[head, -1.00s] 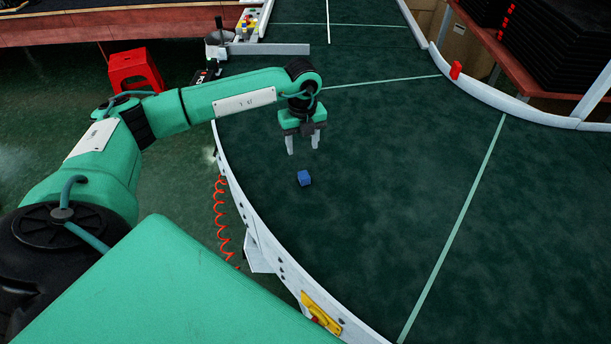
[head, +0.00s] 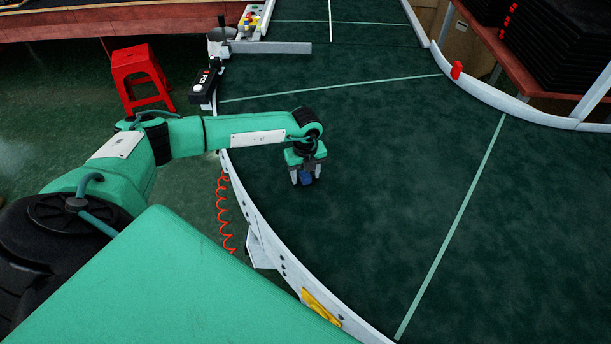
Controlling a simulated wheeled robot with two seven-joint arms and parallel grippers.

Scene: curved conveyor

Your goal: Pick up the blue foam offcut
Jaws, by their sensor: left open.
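The blue foam offcut (head: 306,179) is a small blue block on the dark green belt of the curved conveyor (head: 400,220), near its left rail. My left gripper (head: 306,180) points down right over it, open, with its two pale fingers on the left and right of the block. The gripper body hides the block's upper part. I cannot tell whether the fingers touch it. My right gripper is not in view.
A white rail (head: 250,215) curves along the belt's left side. A small red piece (head: 457,69) is at the far right rail. A red stool (head: 140,75) stands on the floor at left. The belt to the right of the gripper is clear.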

